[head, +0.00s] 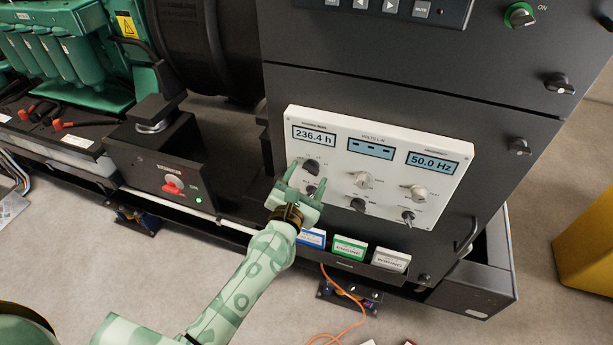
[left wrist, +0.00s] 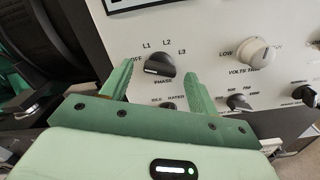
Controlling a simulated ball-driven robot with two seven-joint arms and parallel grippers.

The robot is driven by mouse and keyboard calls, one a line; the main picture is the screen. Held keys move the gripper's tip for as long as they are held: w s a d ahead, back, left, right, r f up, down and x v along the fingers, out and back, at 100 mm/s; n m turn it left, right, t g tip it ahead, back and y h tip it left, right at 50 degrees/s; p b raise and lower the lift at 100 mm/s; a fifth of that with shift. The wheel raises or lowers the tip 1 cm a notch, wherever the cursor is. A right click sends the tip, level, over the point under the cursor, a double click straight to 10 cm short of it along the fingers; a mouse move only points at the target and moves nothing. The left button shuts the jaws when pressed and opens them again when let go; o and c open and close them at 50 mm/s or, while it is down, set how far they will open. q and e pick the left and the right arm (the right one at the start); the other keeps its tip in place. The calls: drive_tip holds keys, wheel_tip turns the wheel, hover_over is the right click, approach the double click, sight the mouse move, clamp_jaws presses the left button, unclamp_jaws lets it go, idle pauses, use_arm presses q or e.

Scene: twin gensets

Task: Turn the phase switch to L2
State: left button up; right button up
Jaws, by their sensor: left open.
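The phase switch (head: 311,167) is a dark knob at the upper left of the white panel (head: 382,158). In the left wrist view the phase switch (left wrist: 159,65) has the labels OFF, L1, L2 and L3 around it and PHASE below. A white mark shows on the knob's lower left, nearest the OFF side. My left gripper (head: 306,177) is open, its green fingers pointing at the panel. In the left wrist view its fingers (left wrist: 155,78) stand left and right of the knob, slightly below it; contact cannot be told. My right gripper is out of view.
Other knobs crowd the panel, including a light volts knob (head: 361,180) to the right. The displays read 236.4 h, dashes for volts (head: 370,148), and 50.0 Hz. Coloured labels (head: 350,247) line the ledge below. A red-knobbed box (head: 173,184) stands left.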

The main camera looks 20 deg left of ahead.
use_arm(q)
drive_tip(key=shift+w, duration=0.2)
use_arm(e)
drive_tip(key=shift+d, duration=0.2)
use_arm(q)
drive_tip(key=shift+c, duration=0.3)
drive_tip(key=c, duration=0.9)
drive_tip(key=shift+c, duration=0.2)
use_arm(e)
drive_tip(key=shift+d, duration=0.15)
